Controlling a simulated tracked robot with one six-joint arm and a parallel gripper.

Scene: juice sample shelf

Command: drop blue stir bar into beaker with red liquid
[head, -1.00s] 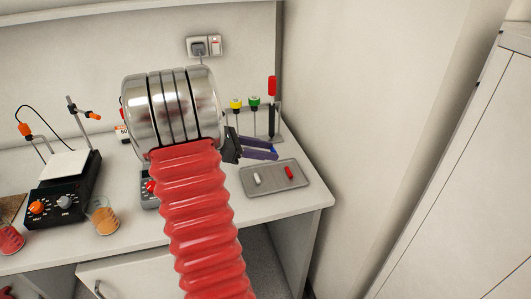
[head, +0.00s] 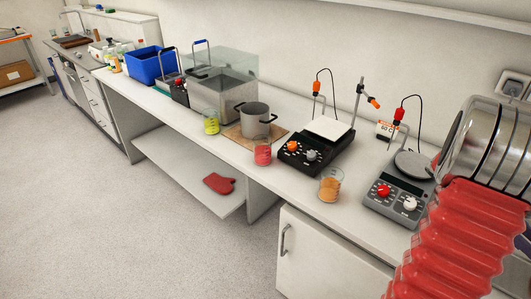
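The beaker with red liquid (head: 263,153) stands upright on the bench near its front edge, in the middle of the head view. It is left of the hot plate with the white top and in front of the steel pot. My arm, with its red bellows and metal segment, fills the right edge of the view. My gripper is not in view. The blue stir bar is not in view either, so whether I hold it cannot be seen.
A beaker with orange liquid (head: 330,186) stands between the white-topped hot plate (head: 318,141) and the round-plate stirrer (head: 400,190). A yellow-green beaker (head: 211,122), steel pot (head: 257,121), water bath (head: 222,88) and blue bin (head: 153,66) are further left. Floor in front is clear.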

